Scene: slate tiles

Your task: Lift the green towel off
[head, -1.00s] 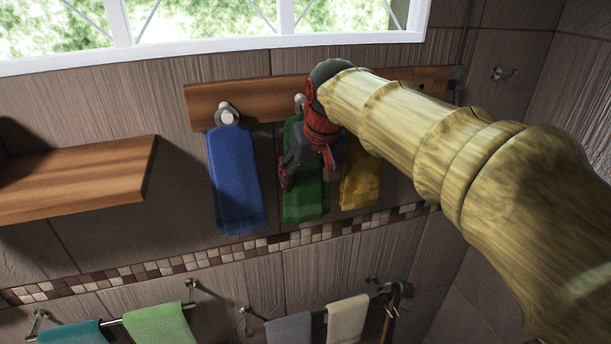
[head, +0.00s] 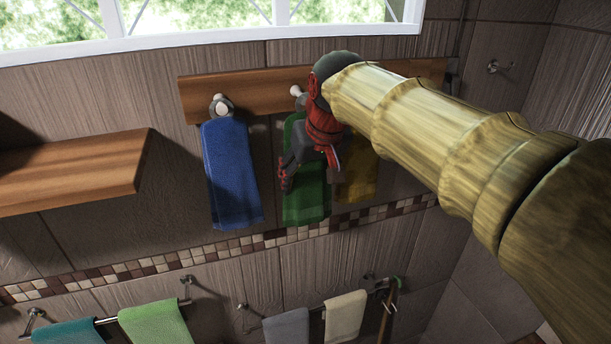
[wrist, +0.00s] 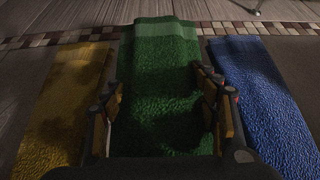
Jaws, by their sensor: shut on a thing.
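The green towel (head: 307,200) hangs below the wooden peg board (head: 262,92), between a blue and a yellow towel. My gripper (head: 301,170) is in front of the towel.
The blue towel (head: 230,175) hangs on the left peg. The yellow towel (head: 356,180) hangs close on the right, partly behind my arm. A wooden shelf (head: 75,170) juts out at left. Below are rails with a teal towel (head: 65,334), a light green towel (head: 155,324), a grey towel (head: 287,328) and a cream towel (head: 345,315).

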